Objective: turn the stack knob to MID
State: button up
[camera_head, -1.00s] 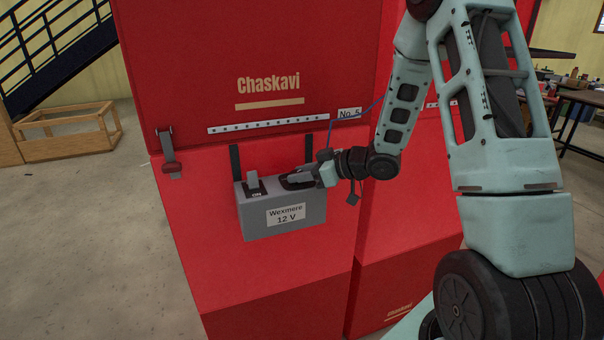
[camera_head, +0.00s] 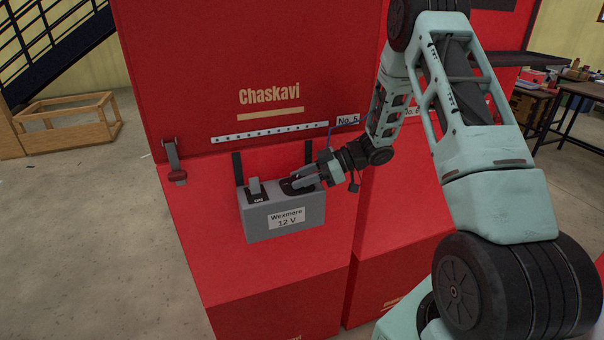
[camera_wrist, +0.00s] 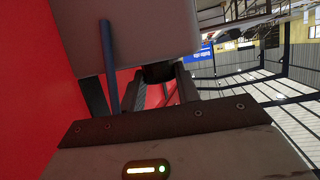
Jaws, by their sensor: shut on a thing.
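The dark stack knob sits right of the lever, mostly hidden by my gripper (camera_head: 298,182) in the head view. My gripper reaches in from the right, shut on the knob. In the wrist view the dark knob (camera_wrist: 160,72) shows between the fingers, against the grey box (camera_wrist: 130,35). The knob's pointer and position marks cannot be read.
A blue rod (camera_wrist: 108,65) stands beside the fingers in the wrist view. Open floor lies left of the cabinet.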

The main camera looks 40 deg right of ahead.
dwell(0.3)
jog(key=o, duration=1)
jog(key=shift+d, duration=0.1)
jog(key=b+v, duration=0.1)
jog(key=v, duration=0.4)
jog(key=b+v, duration=0.2)
jog(key=v, duration=0.4)
jog(key=b+v, duration=0.1)
jog(key=v, duration=0.5)
jog(key=shift+w+d, duration=0.2)
jog(key=shift+d, duration=0.15)
jog(key=shift+g, duration=0.3)
